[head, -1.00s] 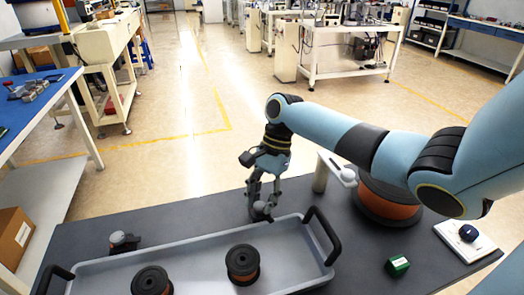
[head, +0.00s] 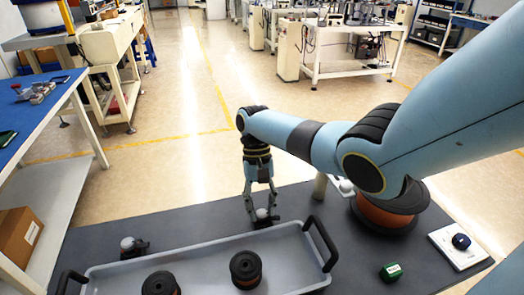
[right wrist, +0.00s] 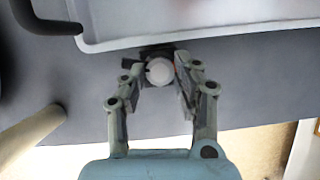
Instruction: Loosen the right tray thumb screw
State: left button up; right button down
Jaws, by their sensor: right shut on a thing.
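The right tray thumb screw (head: 262,214), with a pale round knob and dark clamp base, sits at the far edge of the grey tray (head: 200,250). My right gripper (head: 261,211) comes down upright over it and is shut on its knob. In the right wrist view the pale knob (right wrist: 159,70) shows between the fingertips (right wrist: 160,74), beside the tray rim (right wrist: 190,42). A second, similar thumb screw (head: 130,245) sits at the far edge farther left, untouched. The fingers hide part of the held screw. My left gripper is not in view.
The tray holds two dark spools (head: 246,268) and has black handles (head: 322,243) at its ends. A pale post (head: 320,186) stands near my right forearm.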

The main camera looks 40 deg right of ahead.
jog(key=shift+n+h, duration=0.4)
jog(key=shift+n, duration=0.5)
jog(key=shift+w, duration=0.1)
jog(key=c, duration=1)
grip_release()
jog(key=v, duration=1.2)
jog(key=shift+w, duration=0.15)
jog(key=shift+p, duration=0.3)
